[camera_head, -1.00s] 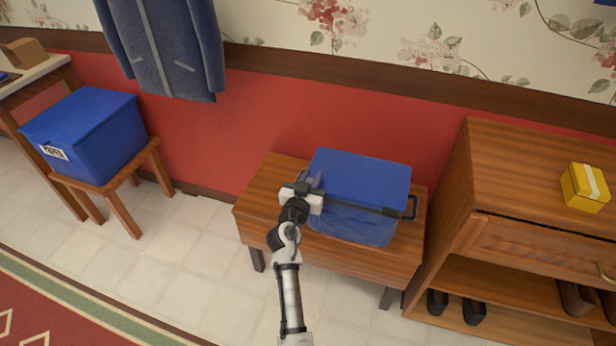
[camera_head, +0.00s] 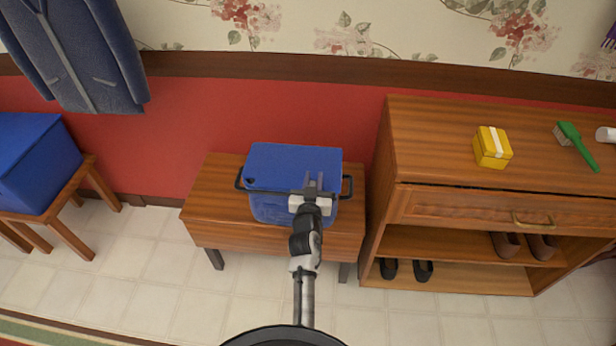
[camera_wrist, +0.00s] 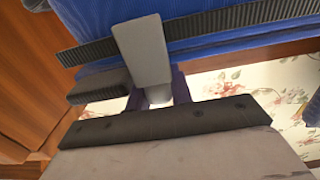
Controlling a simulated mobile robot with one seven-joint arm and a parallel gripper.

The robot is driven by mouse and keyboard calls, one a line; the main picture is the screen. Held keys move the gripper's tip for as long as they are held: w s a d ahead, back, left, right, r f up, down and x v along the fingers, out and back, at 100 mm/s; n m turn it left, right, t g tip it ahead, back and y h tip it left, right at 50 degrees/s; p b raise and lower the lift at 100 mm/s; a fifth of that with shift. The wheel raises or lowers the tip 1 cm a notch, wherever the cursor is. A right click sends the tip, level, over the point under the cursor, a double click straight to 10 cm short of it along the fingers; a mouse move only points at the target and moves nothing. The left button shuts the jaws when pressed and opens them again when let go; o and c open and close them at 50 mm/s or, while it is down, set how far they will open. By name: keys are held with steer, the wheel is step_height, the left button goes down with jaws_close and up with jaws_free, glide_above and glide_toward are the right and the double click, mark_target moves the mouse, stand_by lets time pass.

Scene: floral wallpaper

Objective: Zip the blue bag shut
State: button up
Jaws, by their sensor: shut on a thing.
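The blue bag (camera_head: 290,164) stands on a small wooden bench against the red wall, with a black handle at each side. A dark zip band runs along its front upper edge. My gripper (camera_head: 313,186) is at the right part of that edge, near the right handle (camera_head: 347,187). It is shut on what seems to be the zip pull, which the fingers mostly hide. In the wrist view, the grey finger (camera_wrist: 145,52) crosses the ribbed black zip band (camera_wrist: 215,28), with blue cloth (camera_wrist: 110,14) beyond. I cannot tell whether the band is fully closed beneath my gripper.
The wooden bench (camera_head: 205,205) has bare top to the bag's left. A wooden cabinet (camera_head: 430,150) stands close on the right, with a yellow box (camera_head: 492,147) and green brush (camera_head: 575,145) on top. A blue box (camera_head: 35,165) on a stool and a hanging coat (camera_head: 75,55) are left.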

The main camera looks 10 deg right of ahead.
steer(key=shift+d, duration=0.2)
steer(key=o, duration=0.9)
steer(key=shift+s, duration=0.1)
